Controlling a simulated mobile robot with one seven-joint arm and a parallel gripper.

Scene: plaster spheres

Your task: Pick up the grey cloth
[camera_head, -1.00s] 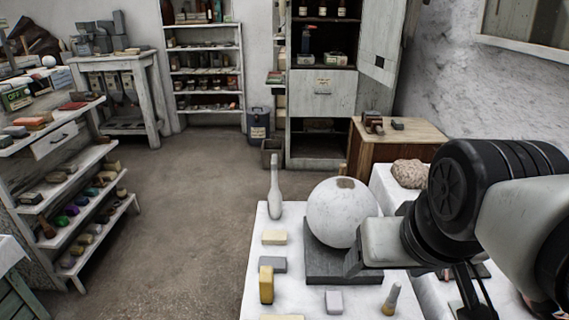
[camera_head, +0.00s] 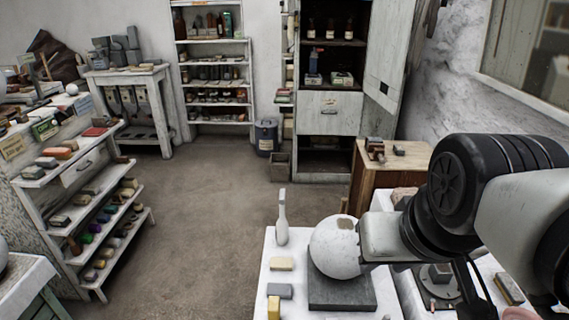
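A white plaster sphere (camera_head: 332,252) rests on a dark grey square slab (camera_head: 343,293) on the white-topped table. A small brownish-grey patch (camera_head: 346,224) shows on top of the sphere; I cannot tell whether it is a cloth. No other thing in view is clearly a grey cloth. My gripper (camera_head: 368,251) is at the right side of the sphere in the picture, overlapping its edge. Whether it touches the sphere is unclear. Its fingers are not clearly visible, so I cannot tell if they are open or shut.
A pale bottle-shaped piece (camera_head: 282,222), a cream block (camera_head: 281,264), a grey block (camera_head: 279,291) and a yellow block (camera_head: 273,308) stand on the table left of the slab. Shelves (camera_head: 100,215) stand at the left. The floor (camera_head: 205,215) between is clear.

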